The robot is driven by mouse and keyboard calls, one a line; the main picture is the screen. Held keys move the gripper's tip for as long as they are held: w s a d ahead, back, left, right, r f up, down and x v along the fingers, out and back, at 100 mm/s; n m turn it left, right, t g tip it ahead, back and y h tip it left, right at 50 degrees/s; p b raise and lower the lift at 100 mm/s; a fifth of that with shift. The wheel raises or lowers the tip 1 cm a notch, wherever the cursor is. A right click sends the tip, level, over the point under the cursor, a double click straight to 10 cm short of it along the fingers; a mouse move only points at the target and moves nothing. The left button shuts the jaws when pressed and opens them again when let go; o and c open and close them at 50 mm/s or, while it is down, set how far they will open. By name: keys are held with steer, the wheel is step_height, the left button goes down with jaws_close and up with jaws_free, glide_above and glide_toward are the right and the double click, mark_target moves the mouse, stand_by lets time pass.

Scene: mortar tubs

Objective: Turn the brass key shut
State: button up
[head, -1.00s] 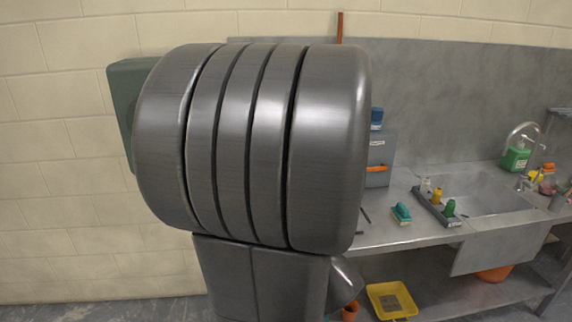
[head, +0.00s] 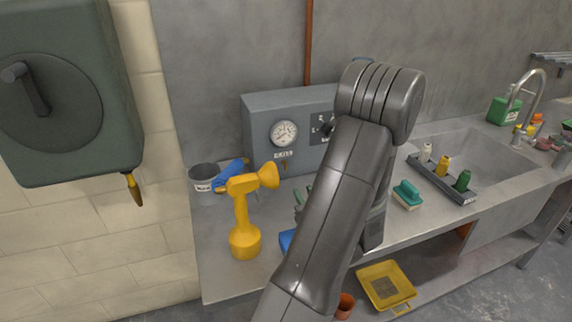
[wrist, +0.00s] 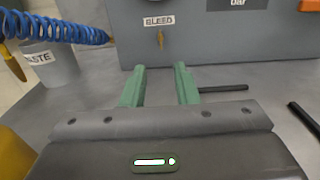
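The small brass key (wrist: 161,40) hangs under the BLEED label on the front of the grey box in the wrist view. In the head view the key (head: 284,167) shows as a tiny mark under the gauge. My gripper (wrist: 160,68) has its two green fingers apart with nothing between them. They point at the box, with the key ahead of the gap and slightly above the fingertips. In the head view my arm hides most of my gripper; a bit of green finger (head: 299,197) shows beside it.
A yellow tool (head: 242,215) stands left of my arm. A grey WASTE bucket (head: 203,184) and a blue coiled hose (wrist: 58,30) are at the left. Dark rods (wrist: 223,88) lie on the bench at the right. A bottle tray (head: 440,180) stands by the sink.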

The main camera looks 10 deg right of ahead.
mark_target(285, 164)
steer(key=w+a+p, duration=0.1)
steer(key=w, duration=0.3)
steer(key=w+p, duration=0.1)
steer(key=w, duration=0.4)
steer(key=w+a+p, duration=0.1)
steer(key=w, duration=0.3)
steer(key=shift+w+a, duration=0.2)
steer(key=shift+a, duration=0.1)
steer(key=shift+s, duration=0.1)
jaws_close()
